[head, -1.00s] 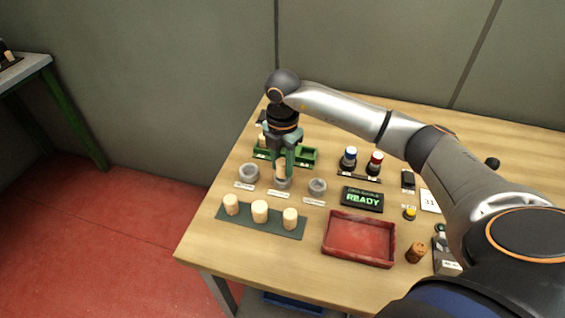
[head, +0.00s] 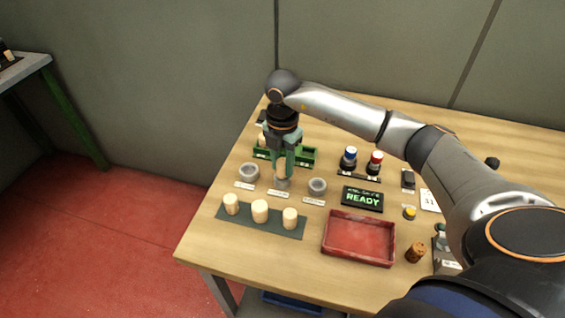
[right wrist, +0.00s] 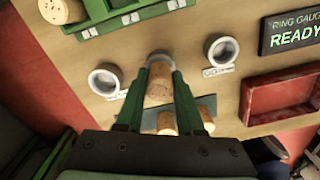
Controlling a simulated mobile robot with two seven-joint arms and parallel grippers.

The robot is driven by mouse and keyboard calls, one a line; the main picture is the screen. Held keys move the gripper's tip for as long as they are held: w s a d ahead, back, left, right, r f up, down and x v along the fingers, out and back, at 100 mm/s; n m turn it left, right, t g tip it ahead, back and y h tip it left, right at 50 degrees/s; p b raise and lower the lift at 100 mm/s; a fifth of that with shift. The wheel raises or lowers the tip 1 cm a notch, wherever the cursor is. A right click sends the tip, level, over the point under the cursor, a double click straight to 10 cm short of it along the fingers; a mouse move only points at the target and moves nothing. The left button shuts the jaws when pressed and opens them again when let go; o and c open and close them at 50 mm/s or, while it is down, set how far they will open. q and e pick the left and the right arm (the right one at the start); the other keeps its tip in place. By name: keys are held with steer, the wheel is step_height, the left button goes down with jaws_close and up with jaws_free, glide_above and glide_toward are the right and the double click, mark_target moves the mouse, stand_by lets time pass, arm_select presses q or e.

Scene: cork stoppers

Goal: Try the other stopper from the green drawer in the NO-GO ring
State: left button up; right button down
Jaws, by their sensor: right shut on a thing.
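My right gripper (head: 283,168) is shut on a pale cork stopper (head: 281,172), which also shows between the fingers in the right wrist view (right wrist: 158,88). The stopper is upright at the middle grey ring (head: 284,184), partly in front of it; I cannot tell whether it is inside the ring or just above it. A left ring (head: 249,172) and a right ring (head: 317,186) stand empty beside it. The ring labels are too small to read surely. The green drawer (head: 303,157) lies behind, with another stopper (head: 262,140) at its left end. My left gripper is not in view.
Several pale stoppers stand on a dark green mat (head: 262,230) in front of the rings. A red tray (head: 359,238), a display (head: 362,199) reading READY, and a brown cork (head: 415,252) are to the right. Blue and red capped containers (head: 349,158) stand behind the display.

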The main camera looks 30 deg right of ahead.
steer(key=shift+f, duration=0.45)
steer(key=shift+c, duration=2.2)
jaws_free()
step_height(320, 180, up, 12)
steer(key=b, duration=0.1)
steer(key=shift+r, duration=0.25)
